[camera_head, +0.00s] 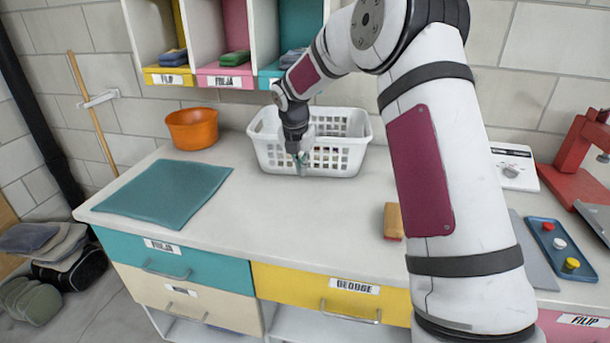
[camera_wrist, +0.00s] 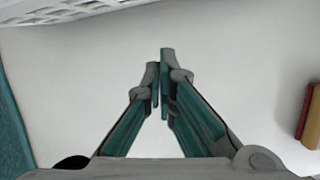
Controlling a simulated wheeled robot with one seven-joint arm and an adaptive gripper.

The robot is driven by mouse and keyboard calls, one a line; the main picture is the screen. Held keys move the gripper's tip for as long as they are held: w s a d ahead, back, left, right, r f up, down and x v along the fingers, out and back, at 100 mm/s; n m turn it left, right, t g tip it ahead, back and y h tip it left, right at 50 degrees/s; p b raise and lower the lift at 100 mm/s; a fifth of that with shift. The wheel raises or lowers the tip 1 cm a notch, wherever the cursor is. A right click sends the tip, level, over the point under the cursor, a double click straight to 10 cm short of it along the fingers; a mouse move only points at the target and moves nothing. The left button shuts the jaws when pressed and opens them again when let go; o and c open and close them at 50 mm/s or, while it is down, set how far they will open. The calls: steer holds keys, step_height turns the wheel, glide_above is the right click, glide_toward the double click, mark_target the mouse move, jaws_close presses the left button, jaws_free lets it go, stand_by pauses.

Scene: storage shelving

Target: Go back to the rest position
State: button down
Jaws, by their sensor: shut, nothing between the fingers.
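My gripper (camera_head: 301,160) points down just in front of the white basket (camera_head: 340,158) in the head view, above the white countertop (camera_head: 285,215). In the wrist view, my gripper (camera_wrist: 160,72) is shut, with its fingertips together and nothing between them. Bare countertop shows beneath it. The basket's lattice wall (camera_wrist: 75,8) shows along the top left of the wrist view. My arm comes in from the right of the head view and hides part of the counter behind it.
A teal mat (camera_head: 165,193) and an orange bowl (camera_head: 192,128) are on the left of the counter. A tan and red block (camera_head: 393,221) lies near my arm. A blue tray with coloured knobs (camera_head: 560,248) and a red machine (camera_head: 580,160) are at right. Cubbies (camera_head: 200,40) hang above.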

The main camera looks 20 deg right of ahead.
steer(key=s+a+r+m+p, duration=0.1)
steer(key=s+a+r+m, duration=0.2)
steer(key=s+r+m, duration=0.5)
steer(key=s+a+r+m+p, duration=0.15)
steer(key=s+r+m, duration=0.25)
steer(key=s+r, duration=0.8)
steer(key=s+a+f+m+y, duration=0.1)
steer(key=s+a+m, duration=0.1)
steer(key=s+m, duration=0.6)
steer(key=s+a+f+m+t+y+p, duration=0.1)
steer(key=s+m, duration=0.7)
steer(key=s, duration=0.9)
steer(key=shift+s+a+t, duration=0.3)
steer(key=shift+a, duration=0.5)
